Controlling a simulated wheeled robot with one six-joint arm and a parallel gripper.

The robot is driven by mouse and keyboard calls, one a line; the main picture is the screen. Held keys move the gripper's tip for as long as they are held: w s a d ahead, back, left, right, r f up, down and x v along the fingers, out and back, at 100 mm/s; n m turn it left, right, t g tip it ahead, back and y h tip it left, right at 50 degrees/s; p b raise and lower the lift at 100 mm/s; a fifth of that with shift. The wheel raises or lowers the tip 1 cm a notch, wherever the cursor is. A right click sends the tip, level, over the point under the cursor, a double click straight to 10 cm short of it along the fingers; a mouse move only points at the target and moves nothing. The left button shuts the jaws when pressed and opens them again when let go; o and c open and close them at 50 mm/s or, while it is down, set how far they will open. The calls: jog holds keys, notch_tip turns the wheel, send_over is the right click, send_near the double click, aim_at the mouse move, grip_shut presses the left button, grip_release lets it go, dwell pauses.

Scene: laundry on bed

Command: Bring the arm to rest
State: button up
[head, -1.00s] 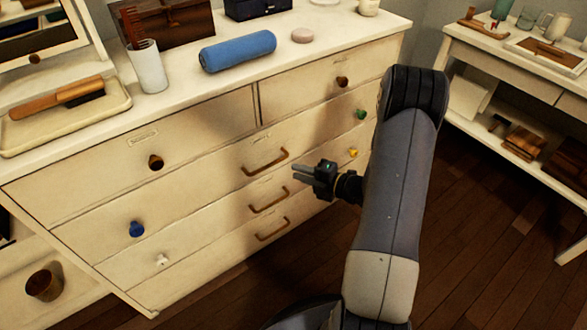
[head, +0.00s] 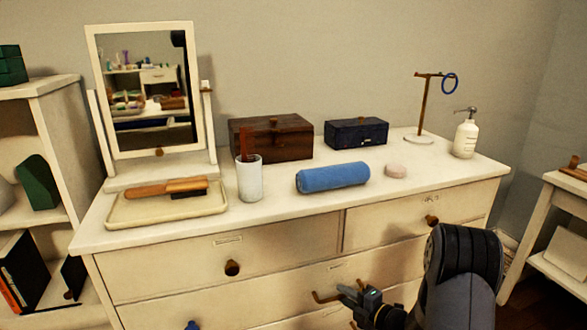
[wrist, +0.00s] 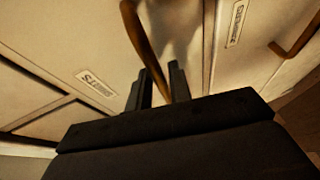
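My gripper (head: 350,293) is in front of the white dresser (head: 290,250), near a bronze drawer handle (head: 322,297). In the wrist view my gripper (wrist: 160,86) has its two dark fingers apart, with a gap between them. A bronze handle (wrist: 140,35) shows in line with this gap; whether it touches a finger I cannot tell. Nothing is lifted in the fingers. My arm is bent at the lower right of the head view, and its lower part is out of the frame.
On the dresser top stand a mirror (head: 150,90), a tray with a brush (head: 125,211), a cup (head: 250,180), two boxes, a blue roll (head: 333,177) and a pump bottle (head: 466,135). A shelf (head: 50,120) is at left, a side table (head: 565,200) at right.

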jog(key=shift+s+d+f+b, duration=0.1)
jog(key=shift+s+b, duration=0.2)
jog(key=shift+s, duration=0.6)
